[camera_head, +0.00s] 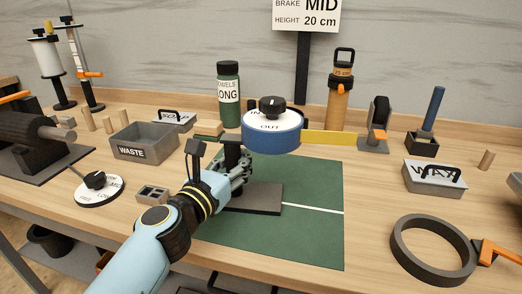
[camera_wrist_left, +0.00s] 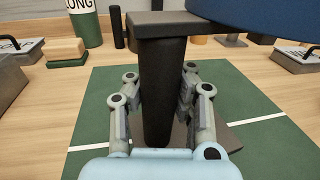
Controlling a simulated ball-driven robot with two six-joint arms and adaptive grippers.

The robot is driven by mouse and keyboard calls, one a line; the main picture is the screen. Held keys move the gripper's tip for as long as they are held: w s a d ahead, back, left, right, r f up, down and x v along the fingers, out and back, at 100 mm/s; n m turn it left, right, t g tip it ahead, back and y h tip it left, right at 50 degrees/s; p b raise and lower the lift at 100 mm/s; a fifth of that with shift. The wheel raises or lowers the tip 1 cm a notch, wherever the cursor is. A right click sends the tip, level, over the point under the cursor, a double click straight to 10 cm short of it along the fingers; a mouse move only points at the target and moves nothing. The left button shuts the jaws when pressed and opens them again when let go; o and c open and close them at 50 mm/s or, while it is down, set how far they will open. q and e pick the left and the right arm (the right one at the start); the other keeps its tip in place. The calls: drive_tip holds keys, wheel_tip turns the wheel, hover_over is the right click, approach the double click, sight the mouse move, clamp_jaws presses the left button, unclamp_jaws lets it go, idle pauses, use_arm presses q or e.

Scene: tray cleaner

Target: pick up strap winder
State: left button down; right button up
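The strap winder has a blue drum (camera_head: 273,140) with a white IN/OUT top and a black knob (camera_head: 272,106). A yellow strap (camera_head: 333,137) runs out of it to the right. Its dark post (camera_wrist_left: 163,85) stands upright on a dark base plate (camera_head: 262,197) on the green mat (camera_head: 315,240). My left gripper (camera_head: 240,165) has its fingers (camera_wrist_left: 163,95) on either side of the post, below the drum. Both pads appear to touch the post, so it looks shut on it. The drum's underside shows at the wrist view's top right (camera_wrist_left: 260,15). My right gripper is not in view.
A grey WASTE bin (camera_head: 145,141) and a round dial (camera_head: 99,190) stand left. A green bottle (camera_head: 229,95), an orange cylinder (camera_head: 340,92) and a sign post (camera_head: 302,70) stand behind. A WAX box (camera_head: 433,176) and a dark ring (camera_head: 432,250) lie right. The mat's front is clear.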

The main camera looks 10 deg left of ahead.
use_arm(q)
drive_tip(key=shift+r, duration=0.1)
wheel_tip(320, 180, up, 10)
drive_tip(key=p, duration=0.8)
drive_tip(key=shift+w+d+f+b, duration=0.1)
drive_tip(key=shift+w+f+b, duration=0.05)
drive_tip(key=shift+f+b, duration=1.35)
drive_tip(key=shift+w+d+f+b, duration=0.1)
drive_tip(key=shift+w+f+b, duration=0.05)
drive_tip(key=shift+f+b, duration=1.4)
drive_tip(key=shift+w+d+f+b, duration=0.1)
drive_tip(key=shift+w+f+b, duration=0.05)
drive_tip(key=shift+f+b, duration=1.35)
drive_tip(key=shift+f, duration=0.5)
drive_tip(key=c, duration=1.2)
unclamp_jaws()
drive_tip(key=shift+s, duration=0.15)
